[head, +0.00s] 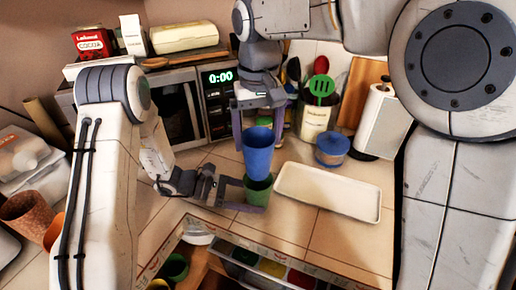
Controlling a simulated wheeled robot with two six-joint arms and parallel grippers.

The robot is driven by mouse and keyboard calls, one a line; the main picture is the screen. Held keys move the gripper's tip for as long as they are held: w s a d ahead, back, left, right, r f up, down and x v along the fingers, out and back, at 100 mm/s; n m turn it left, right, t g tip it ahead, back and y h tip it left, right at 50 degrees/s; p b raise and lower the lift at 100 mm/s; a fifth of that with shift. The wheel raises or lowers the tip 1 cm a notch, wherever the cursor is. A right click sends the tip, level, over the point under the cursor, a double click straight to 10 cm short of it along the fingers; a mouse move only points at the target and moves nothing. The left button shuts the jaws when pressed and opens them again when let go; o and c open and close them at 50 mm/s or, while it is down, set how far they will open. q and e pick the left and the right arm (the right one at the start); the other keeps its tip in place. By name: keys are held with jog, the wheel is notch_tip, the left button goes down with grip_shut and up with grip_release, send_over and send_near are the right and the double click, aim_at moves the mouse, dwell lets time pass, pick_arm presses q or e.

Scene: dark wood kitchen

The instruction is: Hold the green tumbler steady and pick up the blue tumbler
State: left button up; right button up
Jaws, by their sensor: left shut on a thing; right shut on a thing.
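The green tumbler (259,190) stands upright on the tiled counter. My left gripper (246,194) is shut on it from the left, with its fingers at the tumbler's sides. The blue tumbler (258,154) is directly above the green one, upright, and hides its rim. Whether the blue tumbler's base still sits inside the green one cannot be told. My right gripper (259,122) comes down from above and is shut on the blue tumbler near its rim.
A cream tray (327,192) lies to the right on the counter. A microwave (180,108) is at the back left. An open drawer (262,268) is below the front edge.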

pick_arm(q)
jog(key=o, duration=0.9)
